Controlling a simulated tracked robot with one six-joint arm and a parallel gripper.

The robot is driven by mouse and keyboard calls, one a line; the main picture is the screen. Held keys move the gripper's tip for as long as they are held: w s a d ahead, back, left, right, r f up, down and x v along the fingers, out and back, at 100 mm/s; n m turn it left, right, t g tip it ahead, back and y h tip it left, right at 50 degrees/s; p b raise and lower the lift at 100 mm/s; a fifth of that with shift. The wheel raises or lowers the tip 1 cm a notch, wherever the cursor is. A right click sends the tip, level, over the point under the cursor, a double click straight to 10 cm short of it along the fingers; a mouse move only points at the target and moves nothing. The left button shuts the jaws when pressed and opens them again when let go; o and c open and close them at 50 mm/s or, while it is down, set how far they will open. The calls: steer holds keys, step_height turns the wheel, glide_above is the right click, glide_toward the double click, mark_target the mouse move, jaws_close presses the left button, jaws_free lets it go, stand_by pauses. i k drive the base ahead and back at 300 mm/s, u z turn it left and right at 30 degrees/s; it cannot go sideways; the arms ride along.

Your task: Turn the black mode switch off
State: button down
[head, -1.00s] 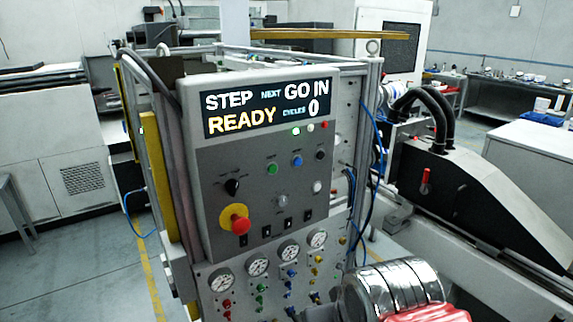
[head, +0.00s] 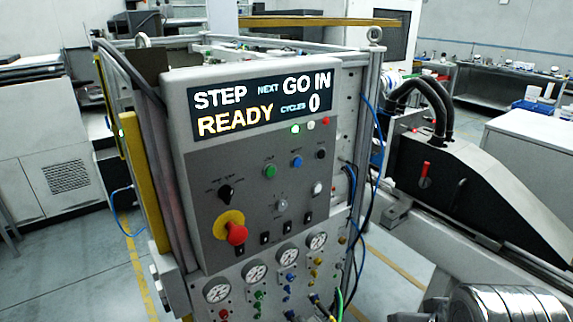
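The black mode switch (head: 225,193) is a small rotary knob on the left of the grey control panel (head: 240,160), with tiny labels around it too small to read. Its pointer direction is hard to tell at this size. It sits just above the red emergency button (head: 237,233) on its yellow disc. The display (head: 262,106) above reads STEP, NEXT GO IN, READY, CYCLES 0. A silver cylindrical part of my arm shows at the bottom right, apart from the panel. My gripper's fingers are not in view.
Green (head: 270,171), blue (head: 297,161) and black buttons lie right of the switch. A row of small black switches (head: 265,238) is below, then gauges (head: 256,273) and hoses. A black machine housing (head: 470,190) stands at right. Air before the panel is clear.

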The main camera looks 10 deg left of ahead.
mark_target(226, 192)
steer(key=z, duration=1.2)
steer(key=i, duration=0.5)
steer(key=u, duration=2.6)
